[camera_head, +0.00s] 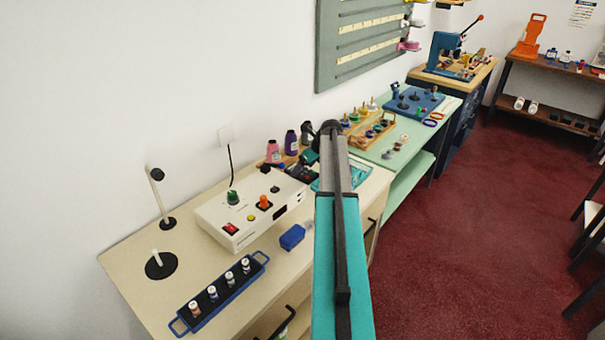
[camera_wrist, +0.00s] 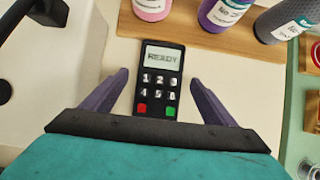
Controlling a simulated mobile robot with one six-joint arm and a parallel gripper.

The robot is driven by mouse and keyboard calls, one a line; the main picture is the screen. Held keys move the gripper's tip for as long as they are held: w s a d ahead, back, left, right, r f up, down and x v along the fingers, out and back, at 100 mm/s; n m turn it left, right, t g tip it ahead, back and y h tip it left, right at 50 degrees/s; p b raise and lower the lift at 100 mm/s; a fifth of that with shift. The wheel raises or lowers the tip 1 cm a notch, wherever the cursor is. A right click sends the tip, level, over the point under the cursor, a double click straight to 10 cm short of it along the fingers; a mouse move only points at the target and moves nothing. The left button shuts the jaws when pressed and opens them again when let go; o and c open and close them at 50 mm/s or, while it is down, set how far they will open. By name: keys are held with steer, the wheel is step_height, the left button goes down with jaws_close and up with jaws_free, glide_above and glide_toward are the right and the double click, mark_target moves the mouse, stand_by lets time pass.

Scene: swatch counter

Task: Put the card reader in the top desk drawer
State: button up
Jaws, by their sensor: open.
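The card reader (camera_wrist: 160,80) is a black keypad device with a pale screen reading READY. In the wrist view it lies face up on the cream desktop, at the edge of a wooden board. My gripper (camera_wrist: 159,77) is open, with one purple finger on each side of the reader and gaps between. I cannot tell how high the fingers are above the desktop. In the head view my arm reaches over the desk (camera_head: 130,255) and partly hides this spot.
A white control box (camera_head: 250,208) stands left of the gripper area. Pink and purple bottles (camera_head: 291,142) stand behind the reader. A blue vial rack (camera_head: 220,293) and a small blue box (camera_head: 292,237) are on the desk.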

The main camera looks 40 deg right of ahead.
mark_target(303, 172)
steer(key=shift+c, duration=0.5)
steer(key=c, duration=1.4)
steer(key=shift+r, duration=0.15)
steer(key=shift+r+b, duration=1.35)
steer(key=shift+r, duration=3.5)
